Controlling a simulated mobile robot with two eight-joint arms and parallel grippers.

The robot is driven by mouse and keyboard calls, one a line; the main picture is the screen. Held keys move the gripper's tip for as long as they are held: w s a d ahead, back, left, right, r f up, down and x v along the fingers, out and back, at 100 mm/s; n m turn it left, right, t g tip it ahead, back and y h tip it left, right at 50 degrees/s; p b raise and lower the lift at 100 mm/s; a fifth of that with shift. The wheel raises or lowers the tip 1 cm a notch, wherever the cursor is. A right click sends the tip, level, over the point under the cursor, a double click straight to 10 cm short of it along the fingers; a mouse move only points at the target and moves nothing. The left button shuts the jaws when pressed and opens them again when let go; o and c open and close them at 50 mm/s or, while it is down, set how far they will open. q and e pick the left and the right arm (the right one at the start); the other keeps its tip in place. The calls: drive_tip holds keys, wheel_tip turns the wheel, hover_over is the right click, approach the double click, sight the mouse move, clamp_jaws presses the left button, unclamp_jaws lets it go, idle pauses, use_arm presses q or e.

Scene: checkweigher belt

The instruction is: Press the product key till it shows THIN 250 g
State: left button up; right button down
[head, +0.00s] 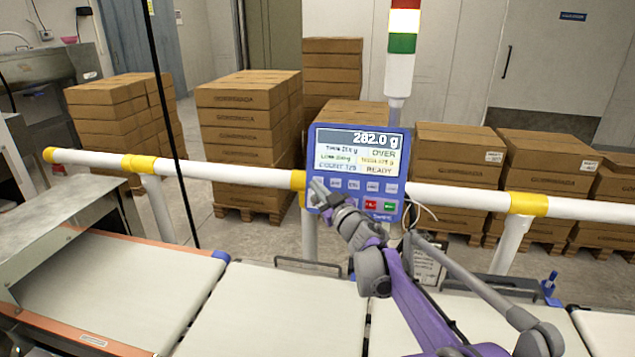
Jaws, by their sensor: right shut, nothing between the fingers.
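The blue checkweigher panel (397,148) is fixed at the white and yellow rail. Its screen (357,152) shows 282.0 g in large digits, with OVER and READY at the right. The small product line (341,149) at the upper left of the screen is too blurred to read surely. Below the screen is a row of small grey keys (373,187), with a red key (371,204) and a green key (390,206) under it. My right gripper (318,190) is shut and empty at the row's left end, covering part of it. Contact with a key cannot be told. My left gripper is out of view.
The rail (230,173) crosses behind the pale conveyor belts (270,310). A light tower (401,50) with red, white and green sections stands above the panel. Stacked cartons (248,125) stand behind the rail. A thin black cable (168,110) hangs at the left.

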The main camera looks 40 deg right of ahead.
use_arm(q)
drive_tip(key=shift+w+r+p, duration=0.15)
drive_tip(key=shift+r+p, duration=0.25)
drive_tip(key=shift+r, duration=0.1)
use_arm(e)
drive_tip(key=shift+s+a+r, duration=0.25)
drive_tip(key=shift+s+a, duration=0.25)
drive_tip(key=shift+a, duration=0.15)
drive_tip(key=shift+s+a+r, duration=0.2)
drive_tip(key=shift+s+a, duration=0.3)
drive_tip(key=shift+a, duration=0.1)
drive_tip(key=shift+s+a+r, duration=0.25)
drive_tip(key=shift+s+a, duration=0.25)
drive_tip(key=shift+a, duration=0.15)
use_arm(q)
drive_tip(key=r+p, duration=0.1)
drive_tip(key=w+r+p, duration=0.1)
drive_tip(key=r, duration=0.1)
use_arm(e)
drive_tip(key=s+a+r, duration=0.2)
drive_tip(key=s+a, duration=0.3)
drive_tip(key=a, duration=0.1)
drive_tip(key=shift+s+a+r, duration=0.2)
drive_tip(key=shift+a+r, duration=0.05)
drive_tip(key=shift+a, duration=0.1)
